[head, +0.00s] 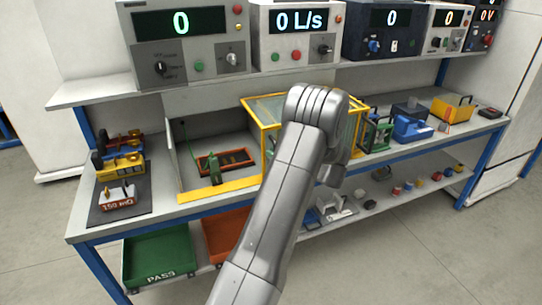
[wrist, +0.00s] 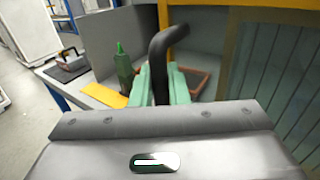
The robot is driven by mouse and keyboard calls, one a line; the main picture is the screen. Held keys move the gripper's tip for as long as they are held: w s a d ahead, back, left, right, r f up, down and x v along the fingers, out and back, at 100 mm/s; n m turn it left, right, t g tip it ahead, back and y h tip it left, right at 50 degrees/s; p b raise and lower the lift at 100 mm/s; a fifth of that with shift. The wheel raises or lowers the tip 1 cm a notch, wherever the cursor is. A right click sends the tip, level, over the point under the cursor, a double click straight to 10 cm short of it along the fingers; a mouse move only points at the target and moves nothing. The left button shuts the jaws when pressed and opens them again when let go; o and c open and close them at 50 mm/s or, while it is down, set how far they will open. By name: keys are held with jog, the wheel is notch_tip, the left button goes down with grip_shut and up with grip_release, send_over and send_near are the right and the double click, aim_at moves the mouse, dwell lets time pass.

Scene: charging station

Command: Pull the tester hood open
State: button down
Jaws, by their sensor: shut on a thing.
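The tester hood (head: 262,101) has a yellow frame with clear panels. It stands over the right part of the tester on the bench, and the tester's left part is uncovered. My arm hides part of the hood and all of my gripper in the head view. In the wrist view my gripper (wrist: 160,88) has its pale green fingers shut on a dark curved handle (wrist: 166,42). The hood's yellow frame (wrist: 240,16) and ribbed clear panel show just right of the handle. Where the handle joins the hood cannot be seen.
A green device (head: 213,165) and an orange-brown tray (head: 238,157) lie in the uncovered tester bay. Green (head: 158,258) and orange bins sit below. Blue and yellow items stand close right of the hood.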

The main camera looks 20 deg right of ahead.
jog(key=c, duration=1.5)
grip_release()
jog(key=b+v, duration=0.2)
jog(key=v, duration=1.1)
jog(key=shift+s+d, duration=0.25)
jog(key=shift+s, duration=0.1)
jog(key=shift+s+a+p+x, duration=0.15)
jog(key=shift+p+x, duration=0.2)
jog(key=shift+x, duration=2.1)
jog(key=shift+s+a+p+x, duration=0.1)
jog(key=shift+p+x, duration=0.3)
jog(key=shift+x, duration=2)
jog(key=shift+a+p+x, duration=0.15)
jog(key=shift+p+x, duration=0.2)
jog(key=shift+x, duration=2.1)
